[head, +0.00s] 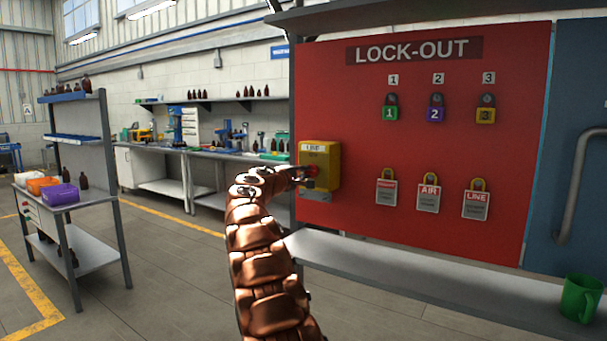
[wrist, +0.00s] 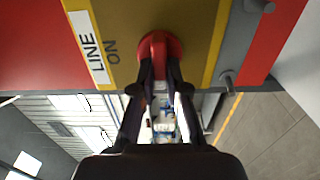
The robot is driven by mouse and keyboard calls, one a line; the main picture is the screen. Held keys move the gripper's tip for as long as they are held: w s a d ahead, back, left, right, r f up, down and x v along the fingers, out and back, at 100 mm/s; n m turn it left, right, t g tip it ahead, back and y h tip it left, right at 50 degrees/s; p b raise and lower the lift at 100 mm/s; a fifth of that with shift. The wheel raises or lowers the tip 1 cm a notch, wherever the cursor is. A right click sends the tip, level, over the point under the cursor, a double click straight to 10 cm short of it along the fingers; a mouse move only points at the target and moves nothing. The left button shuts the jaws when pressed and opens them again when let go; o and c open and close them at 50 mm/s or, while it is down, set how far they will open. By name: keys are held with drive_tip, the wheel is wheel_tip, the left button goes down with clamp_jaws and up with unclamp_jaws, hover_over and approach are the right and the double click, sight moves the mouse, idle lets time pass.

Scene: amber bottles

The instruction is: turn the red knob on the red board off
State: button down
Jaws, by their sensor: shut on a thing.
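The red board (head: 420,140) headed LOCK-OUT fills the right of the head view. A yellow box (head: 327,152) labelled LINE is mounted at its left edge. The red knob (wrist: 160,46) is on the box face in the wrist view, with the word ON beside it. In the head view the knob (head: 314,171) is partly hidden by my gripper. My gripper (wrist: 159,72) is shut on the red knob, one finger on each side. My copper-coloured arm reaches up to the box in the head view.
Padlocks numbered 1 (head: 389,110), 2 (head: 437,112) and 3 (head: 486,113) hang on the board above several tagged padlocks. A grey shelf (head: 420,272) runs below, with a green mug (head: 580,298) at right. Open floor lies left of my arm.

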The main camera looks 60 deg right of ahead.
drive_tip(key=c, duration=1.2)
unclamp_jaws()
drive_tip(key=shift+a, duration=0.1)
drive_tip(key=shift+s+a, duration=0.2)
drive_tip(key=shift+a, duration=5.75)
drive_tip(key=s+a+f+y+p, duration=0.2)
drive_tip(key=s+a+f+y, duration=0.4)
drive_tip(key=s+a, duration=0.5)
drive_tip(key=s+a+f+g+y+p, duration=0.1)
drive_tip(key=s+a+f+y+p, duration=0.2)
drive_tip(key=a, duration=2.2)
drive_tip(key=s+a+f+g+y+p, duration=0.1)
drive_tip(key=s+a+f+y+p, duration=0.1)
drive_tip(key=s+a+f+y, duration=0.7)
drive_tip(key=shift+s+a+f+m, duration=0.1)
drive_tip(key=shift+s+a+f, duration=0.8)
drive_tip(key=shift+s+a, duration=0.95)
drive_tip(key=shift+s+a+f+m, duration=0.1)
drive_tip(key=shift+s+a+f, duration=1.1)
drive_tip(key=shift+s, duration=1.05)
drive_tip(key=shift+s+a+f+m, duration=0.1)
drive_tip(key=shift+s+a+f, duration=0.55)
drive_tip(key=shift+s+a, duration=1.3)
